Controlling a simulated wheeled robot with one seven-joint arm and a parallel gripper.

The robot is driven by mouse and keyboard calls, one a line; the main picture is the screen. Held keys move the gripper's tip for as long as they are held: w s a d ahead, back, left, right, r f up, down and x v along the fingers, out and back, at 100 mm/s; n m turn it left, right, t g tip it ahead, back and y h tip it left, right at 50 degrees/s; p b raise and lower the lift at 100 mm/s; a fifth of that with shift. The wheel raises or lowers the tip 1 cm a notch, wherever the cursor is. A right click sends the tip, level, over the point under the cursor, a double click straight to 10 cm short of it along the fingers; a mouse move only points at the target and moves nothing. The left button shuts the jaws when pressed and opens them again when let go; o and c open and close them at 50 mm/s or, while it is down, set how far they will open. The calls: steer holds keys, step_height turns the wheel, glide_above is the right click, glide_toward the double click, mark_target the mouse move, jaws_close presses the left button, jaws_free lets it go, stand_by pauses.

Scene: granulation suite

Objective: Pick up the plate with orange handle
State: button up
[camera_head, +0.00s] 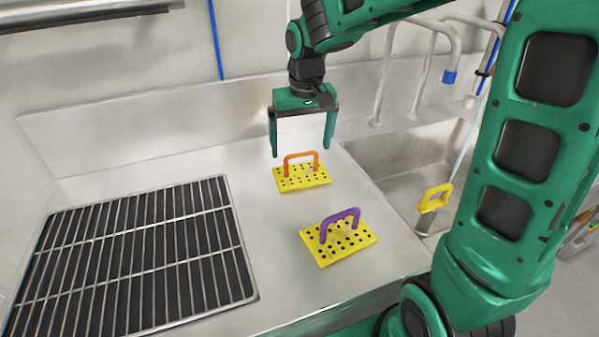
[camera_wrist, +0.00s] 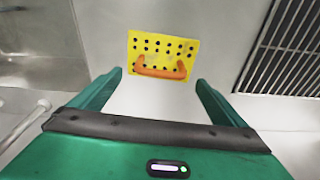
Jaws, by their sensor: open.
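The plate with orange handle (camera_head: 302,180) is a yellow perforated plate lying flat on the steel counter, with an orange arched handle standing on it. In the wrist view the plate (camera_wrist: 163,47) lies ahead of the fingers, its handle along its near side. My gripper (camera_head: 302,154) is open and empty, pointing down above and a little behind the plate in the head view. In the wrist view my gripper (camera_wrist: 158,78) has its two fingers spread wider than the handle, with clear space between them. I see no contact with the plate.
A similar yellow plate with purple handle (camera_head: 341,243) lies nearer on the counter. A drain grate (camera_head: 138,262) is at left; it also shows in the wrist view (camera_wrist: 285,45). A sink (camera_head: 395,160) with pipes and a yellow handle (camera_head: 434,198) is at right. The back wall rises behind.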

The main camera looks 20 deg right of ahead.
mark_target(301, 153)
steer(key=shift+f, duration=2.65)
steer(key=c, duration=1.3)
steer(key=shift+w, duration=0.1)
steer(key=shift+c, duration=0.7)
steer(key=shift+r, duration=0.15)
